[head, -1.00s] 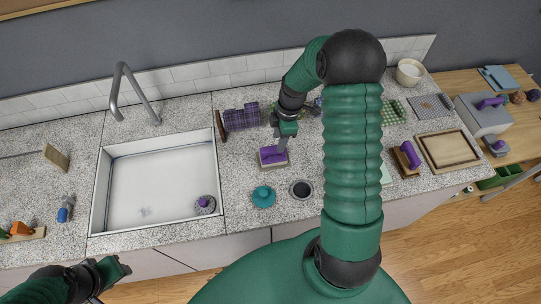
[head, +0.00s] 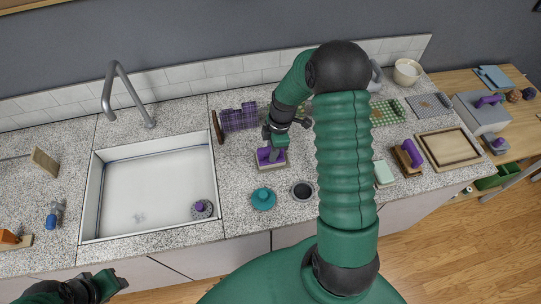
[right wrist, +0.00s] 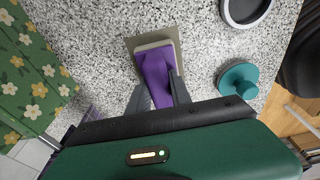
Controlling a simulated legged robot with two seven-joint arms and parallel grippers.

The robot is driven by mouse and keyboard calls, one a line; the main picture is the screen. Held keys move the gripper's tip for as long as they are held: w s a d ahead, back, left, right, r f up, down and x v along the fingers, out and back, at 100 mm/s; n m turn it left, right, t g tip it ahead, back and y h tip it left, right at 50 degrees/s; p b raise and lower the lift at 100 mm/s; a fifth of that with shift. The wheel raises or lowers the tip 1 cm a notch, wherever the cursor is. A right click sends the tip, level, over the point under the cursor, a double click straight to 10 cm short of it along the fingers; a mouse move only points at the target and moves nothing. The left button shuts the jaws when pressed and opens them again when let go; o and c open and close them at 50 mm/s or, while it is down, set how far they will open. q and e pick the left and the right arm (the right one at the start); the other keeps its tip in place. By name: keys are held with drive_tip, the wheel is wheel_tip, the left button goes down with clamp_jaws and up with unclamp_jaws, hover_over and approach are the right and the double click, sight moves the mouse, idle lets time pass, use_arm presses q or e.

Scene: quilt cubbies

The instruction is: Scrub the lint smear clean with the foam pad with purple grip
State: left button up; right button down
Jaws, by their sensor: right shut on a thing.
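The foam pad (right wrist: 166,47) is pale, with a purple grip (right wrist: 154,72), and rests on a flat brown-grey base on the speckled counter. It also shows in the head view (head: 270,162), right of the sink. My right gripper (right wrist: 160,88) is shut on the purple grip from above, one finger on each side; in the head view it (head: 270,151) partly hides the grip. A faint grey smudge (head: 138,217), seemingly the lint smear, lies on the white sink floor. My left gripper (head: 115,284) hangs at the lower left, off the counter; its jaws are unclear.
A grey round scrubber with purple knob (head: 202,209) sits in the sink's (head: 88,200) front right corner. A faucet (head: 125,92) stands behind. Near the pad are a teal lidded piece (head: 263,199), a dark cup (head: 302,190) and a plaid purple cloth (head: 240,118).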

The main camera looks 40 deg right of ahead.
drive_tip(key=shift+a, duration=0.2)
use_arm(q)
drive_tip(key=shift+w+a, duration=0.1)
drive_tip(key=shift+a, duration=0.2)
use_arm(e)
drive_tip(key=shift+r, duration=0.15)
